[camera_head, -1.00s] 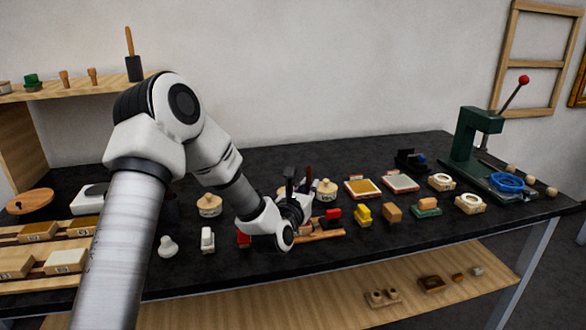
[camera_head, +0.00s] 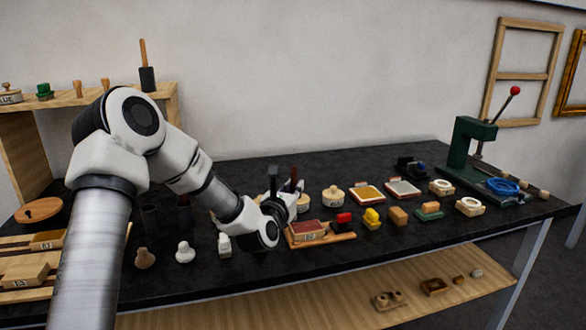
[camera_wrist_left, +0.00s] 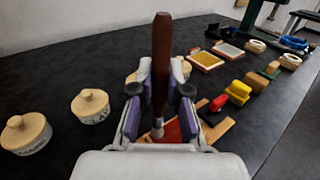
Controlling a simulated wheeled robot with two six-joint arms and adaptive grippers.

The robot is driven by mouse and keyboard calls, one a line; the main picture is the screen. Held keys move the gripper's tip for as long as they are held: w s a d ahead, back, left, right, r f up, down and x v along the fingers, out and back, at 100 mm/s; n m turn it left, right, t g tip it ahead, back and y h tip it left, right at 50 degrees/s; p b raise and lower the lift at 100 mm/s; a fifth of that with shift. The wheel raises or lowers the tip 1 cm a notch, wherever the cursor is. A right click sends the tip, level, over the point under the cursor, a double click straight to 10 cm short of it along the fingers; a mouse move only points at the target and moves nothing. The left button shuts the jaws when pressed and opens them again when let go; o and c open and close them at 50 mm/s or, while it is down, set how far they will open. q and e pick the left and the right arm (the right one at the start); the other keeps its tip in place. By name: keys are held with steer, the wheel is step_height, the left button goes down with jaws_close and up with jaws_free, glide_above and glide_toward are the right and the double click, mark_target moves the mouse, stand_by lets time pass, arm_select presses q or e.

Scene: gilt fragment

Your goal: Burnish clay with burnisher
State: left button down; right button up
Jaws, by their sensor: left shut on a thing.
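My left gripper (camera_head: 284,190) is shut on a burnisher with a dark reddish-brown handle (camera_wrist_left: 161,65). The handle stands nearly upright between the purple-padded fingers (camera_wrist_left: 159,112) in the left wrist view, with a pale metal shank below. A red-topped clay panel (camera_head: 307,228) sits on a wooden board (camera_head: 335,238) at the front of the bench. In the left wrist view, the red clay (camera_wrist_left: 174,132) shows partly behind the gripper. In the head view the gripper is just left of and above the panel. I cannot tell whether the burnisher's tip touches the clay. My right gripper is not in view.
Lidded jars (camera_wrist_left: 91,106) stand left of the gripper in the wrist view. Right of the board are a yellow block (camera_head: 371,219), a tan block (camera_head: 398,215) and flat trays (camera_head: 367,194). A green press (camera_head: 470,150) stands at the far right. Black bench top (camera_head: 200,268) is bare in front.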

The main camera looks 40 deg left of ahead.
mark_target(294, 168)
arm_select(q)
step_height(294, 168, up, 2)
steer(key=shift+w+d+p, duration=0.1)
steer(key=shift+d+p, duration=0.05)
steer(key=shift+p, duration=0.25)
step_height(294, 168, up, 2)
steer(key=shift+r+p, duration=0.1)
steer(key=shift+p, duration=0.45)
steer(key=shift+r+p, duration=0.35)
steer(key=shift+r, duration=0.45)
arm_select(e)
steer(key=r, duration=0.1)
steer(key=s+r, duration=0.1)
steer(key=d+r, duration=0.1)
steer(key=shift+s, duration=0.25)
arm_select(q)
steer(key=shift+f, duration=0.1)
